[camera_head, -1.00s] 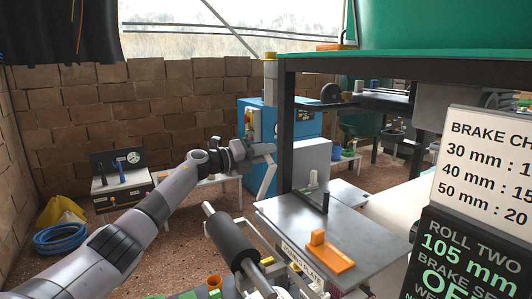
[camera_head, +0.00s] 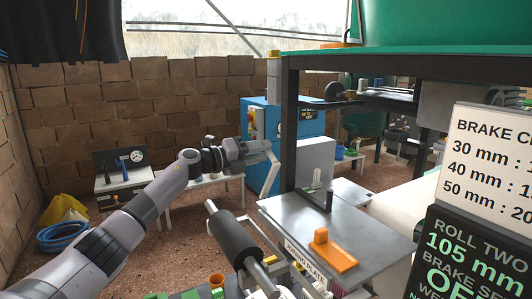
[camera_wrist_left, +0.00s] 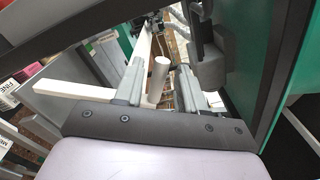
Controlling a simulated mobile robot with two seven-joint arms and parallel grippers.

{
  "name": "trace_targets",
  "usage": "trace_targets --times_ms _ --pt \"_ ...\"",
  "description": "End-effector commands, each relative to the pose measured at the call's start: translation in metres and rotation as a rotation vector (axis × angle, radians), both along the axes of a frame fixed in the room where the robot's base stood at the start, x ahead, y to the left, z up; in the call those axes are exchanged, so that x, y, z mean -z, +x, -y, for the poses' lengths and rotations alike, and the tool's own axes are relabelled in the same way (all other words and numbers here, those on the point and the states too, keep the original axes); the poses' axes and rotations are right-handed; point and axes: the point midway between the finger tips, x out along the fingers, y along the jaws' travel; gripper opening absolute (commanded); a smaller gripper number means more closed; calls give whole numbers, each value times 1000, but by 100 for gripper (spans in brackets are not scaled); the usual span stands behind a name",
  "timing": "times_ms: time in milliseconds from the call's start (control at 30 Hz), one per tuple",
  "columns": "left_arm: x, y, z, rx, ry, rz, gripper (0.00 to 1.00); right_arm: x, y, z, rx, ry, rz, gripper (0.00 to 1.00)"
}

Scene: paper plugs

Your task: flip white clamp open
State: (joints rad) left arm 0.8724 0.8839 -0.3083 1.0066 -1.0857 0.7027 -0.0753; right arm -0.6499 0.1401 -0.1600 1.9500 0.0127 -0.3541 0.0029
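My left gripper (camera_head: 268,151) reaches in from the left in the head view, in front of the blue cabinet. A pale bar (camera_head: 271,178) slants down at its tip; I cannot tell whether it is the white clamp or touches the gripper. In the left wrist view the two grey fingers (camera_wrist_left: 160,90) stand apart. A whitish cylinder (camera_wrist_left: 158,76) shows between them, with visible gaps. A white bar (camera_wrist_left: 75,88) runs left from beside the left finger, and a long pale beam (camera_wrist_left: 141,55) rises behind. The clamp's hinge is not clear. My right gripper is out of view.
A steel table (camera_head: 310,220) holds an orange block (camera_head: 332,250) and a dark post. A black roller (camera_head: 234,236) lies in front of it. A blue cabinet (camera_head: 258,120) and a dark frame post (camera_head: 289,130) stand by the gripper.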

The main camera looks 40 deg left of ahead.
Motion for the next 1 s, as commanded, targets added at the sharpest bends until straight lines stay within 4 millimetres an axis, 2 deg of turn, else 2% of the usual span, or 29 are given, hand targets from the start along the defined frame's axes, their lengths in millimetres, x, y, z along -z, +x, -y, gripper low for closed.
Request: trace_targets --times_ms 100,333,1000 --pt "3 -17 -8 -3 2 -1 40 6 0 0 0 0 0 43" --pt "1 -37 -17 -4 -1 -1 40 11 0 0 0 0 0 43" --pt "0 -42 -18 -2 -1 1 40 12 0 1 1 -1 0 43"
